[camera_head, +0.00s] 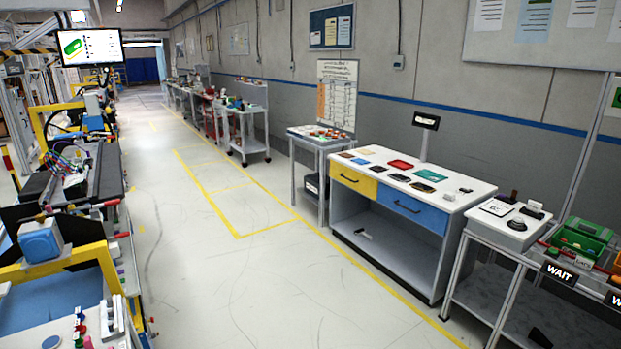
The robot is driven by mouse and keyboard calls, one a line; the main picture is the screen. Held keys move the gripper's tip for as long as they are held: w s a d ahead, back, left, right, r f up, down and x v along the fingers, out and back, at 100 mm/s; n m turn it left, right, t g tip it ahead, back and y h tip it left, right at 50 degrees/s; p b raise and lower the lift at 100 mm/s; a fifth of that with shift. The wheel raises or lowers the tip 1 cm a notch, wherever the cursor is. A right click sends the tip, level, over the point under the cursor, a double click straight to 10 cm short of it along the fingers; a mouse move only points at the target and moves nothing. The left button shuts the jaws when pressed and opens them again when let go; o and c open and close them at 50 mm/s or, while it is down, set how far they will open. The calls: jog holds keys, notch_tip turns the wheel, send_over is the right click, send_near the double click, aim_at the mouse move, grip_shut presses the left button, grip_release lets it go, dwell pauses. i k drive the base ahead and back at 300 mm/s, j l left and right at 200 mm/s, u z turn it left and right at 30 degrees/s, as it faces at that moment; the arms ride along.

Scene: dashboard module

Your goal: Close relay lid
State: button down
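I cannot pick out a relay lid in the head camera view. At the left, a long dark assembly (107,172) runs along a work line, with a bundle of coloured wires (66,163) beside it. Whether it carries the relay is too small to tell. My gripper is not in view.
A pale floor aisle (200,270) with yellow lines is clear. At the right stand a table with a yellow drawer (352,181) and a blue drawer (410,208), a small table (315,141), and a green bin (580,240). A monitor (91,47) hangs at the upper left.

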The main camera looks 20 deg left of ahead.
aim_at(78, 177)
jog(key=i+j+u, duration=0.25)
jog(key=i+u, duration=0.15)
jog(key=i+j+u, duration=0.1)
jog(key=i+u, duration=0.25)
jog(key=i, duration=0.3)
jog(key=i+u, duration=0.4)
jog(key=i+l+u, duration=0.25)
jog(key=i+u, duration=0.15)
jog(key=i, duration=0.25)
jog(key=i+u, duration=0.15)
jog(key=i, duration=0.85)
jog(key=i+l+u, duration=0.1)
jog(key=i, duration=0.85)
jog(key=i+u, duration=0.3)
jog(key=i, duration=0.35)
jog(key=i+l+u, duration=0.15)
jog(key=i+u, duration=0.15)
jog(key=i, duration=0.35)
